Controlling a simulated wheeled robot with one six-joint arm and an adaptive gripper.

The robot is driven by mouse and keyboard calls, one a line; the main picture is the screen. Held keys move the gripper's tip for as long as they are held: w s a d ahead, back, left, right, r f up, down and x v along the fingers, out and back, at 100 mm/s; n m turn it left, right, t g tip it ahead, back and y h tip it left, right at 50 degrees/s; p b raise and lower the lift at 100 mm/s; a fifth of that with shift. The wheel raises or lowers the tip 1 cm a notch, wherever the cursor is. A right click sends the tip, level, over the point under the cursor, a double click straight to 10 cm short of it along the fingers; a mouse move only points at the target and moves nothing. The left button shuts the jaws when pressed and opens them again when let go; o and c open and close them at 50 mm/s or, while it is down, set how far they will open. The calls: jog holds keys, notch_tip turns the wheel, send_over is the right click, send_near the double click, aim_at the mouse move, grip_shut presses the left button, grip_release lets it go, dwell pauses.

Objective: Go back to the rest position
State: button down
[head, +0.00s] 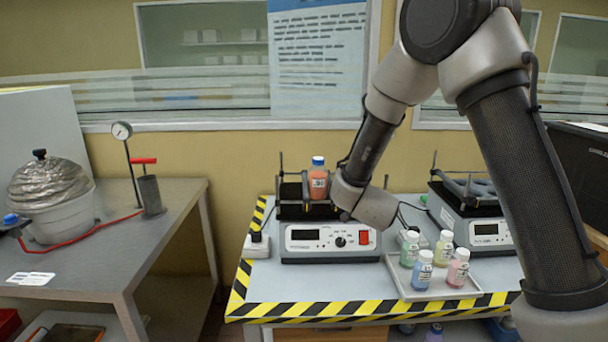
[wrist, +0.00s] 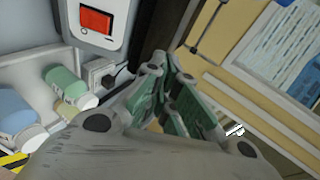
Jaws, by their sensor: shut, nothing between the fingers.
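My gripper (wrist: 163,72) shows in the wrist view with its fingers together and nothing between them. In the head view my arm reaches down over the bench, and its wrist hides most of the gripper. An orange-red bottle with a blue cap (head: 318,180) stands upright on the left shaker (head: 328,243), just left of my wrist. I cannot tell whether the gripper touches the shaker.
A tray (head: 401,280) at the front right holds several capped bottles, one of them green (head: 410,249). A second shaker (head: 486,232) stands behind it on the right. Another table (head: 80,262) with a foil-covered vessel (head: 50,190) is at left.

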jog(key=s+d+r+n+g+y, duration=0.4)
jog(key=s+r+n+y, duration=0.1)
jog(key=s+r+n, duration=0.75)
jog(key=s+d+r+n+g, duration=0.1)
jog(key=s+d+n, duration=0.1)
jog(key=s, duration=0.6)
jog(key=s+d+r+n+g+h, duration=0.1)
jog(key=s+d+n, duration=0.1)
jog(key=s+d, duration=0.3)
jog(key=s+d+r+n+g+h, duration=0.1)
jog(key=s+d, duration=0.3)
jog(key=s, duration=0.8)
jog(key=shift+d+r+n+g, duration=0.2)
jog(key=shift+r+n+g, duration=0.15)
jog(key=shift+n+g, duration=0.15)
